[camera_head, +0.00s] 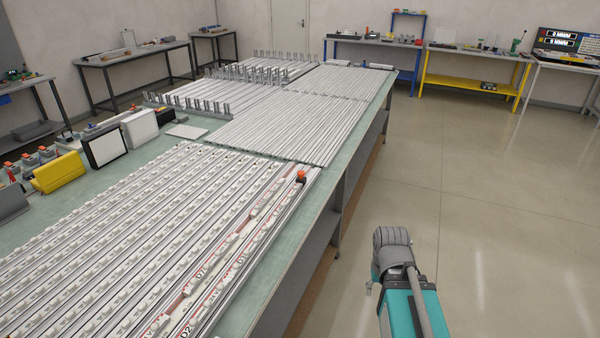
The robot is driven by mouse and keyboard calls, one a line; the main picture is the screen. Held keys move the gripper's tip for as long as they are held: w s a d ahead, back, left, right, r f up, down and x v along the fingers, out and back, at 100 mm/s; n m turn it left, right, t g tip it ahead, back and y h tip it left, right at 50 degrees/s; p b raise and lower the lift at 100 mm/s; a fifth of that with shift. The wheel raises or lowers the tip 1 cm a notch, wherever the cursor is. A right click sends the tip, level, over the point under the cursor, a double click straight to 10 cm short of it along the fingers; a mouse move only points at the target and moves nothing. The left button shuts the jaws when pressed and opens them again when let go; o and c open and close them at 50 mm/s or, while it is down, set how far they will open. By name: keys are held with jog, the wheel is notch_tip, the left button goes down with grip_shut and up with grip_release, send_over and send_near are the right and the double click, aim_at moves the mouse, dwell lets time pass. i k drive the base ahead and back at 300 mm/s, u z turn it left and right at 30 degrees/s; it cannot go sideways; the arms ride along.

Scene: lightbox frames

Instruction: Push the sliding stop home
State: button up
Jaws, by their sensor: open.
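A small orange-red block (301,176), which looks like the sliding stop, sits at the far right end of the near set of rails, close to the table's right edge. It is too small to tell whether it is fully seated. The near rails (130,245) are long, pale, parallel strips with many small white blocks on them. Two rails near the right edge carry red-and-white labelled pieces (232,262). My teal and grey arm shows at the lower right, over the floor and apart from the table. My gripper's fingers are not visible.
The green-topped table (290,265) has a bare strip along its right edge. More pale rails (290,125) lie behind. A yellow box (58,172) and a white-faced panel (105,147) stand at left. Benches line the walls. The floor (490,200) at right is clear.

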aim_at(300, 178)
jog(key=u, duration=0.05)
jog(key=i, duration=1)
jog(key=z, duration=0.05)
